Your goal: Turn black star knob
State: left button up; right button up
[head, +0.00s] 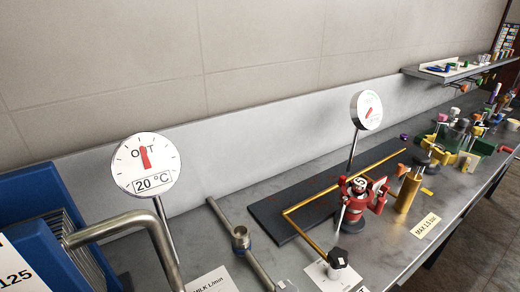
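A black star-shaped knob (338,257) sits on a white plate (322,276) near the front edge of the grey counter, at the bottom centre of the head view. It stands on a short light stem, with nothing touching it that I can see. A second dark knob (421,158) tops a yellow cylinder (407,194) farther right. Neither of my grippers shows in the head view.
A red fitting (360,198) stands behind the star knob. A yellow pipe (308,237) runs over a dark mat (268,211). Two round dials (146,164) (367,110) stand on posts. A bent metal pipe (130,228) and blue unit (38,243) fill the lower left.

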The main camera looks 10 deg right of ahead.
aim_at(338, 258)
jog(key=k+z, duration=0.2)
jog(key=z, duration=0.2)
jog(key=k+z, duration=0.25)
jog(key=z, duration=0.2)
jog(key=k+z, duration=0.25)
jog(key=z, duration=0.15)
jog(key=i+l, duration=0.05)
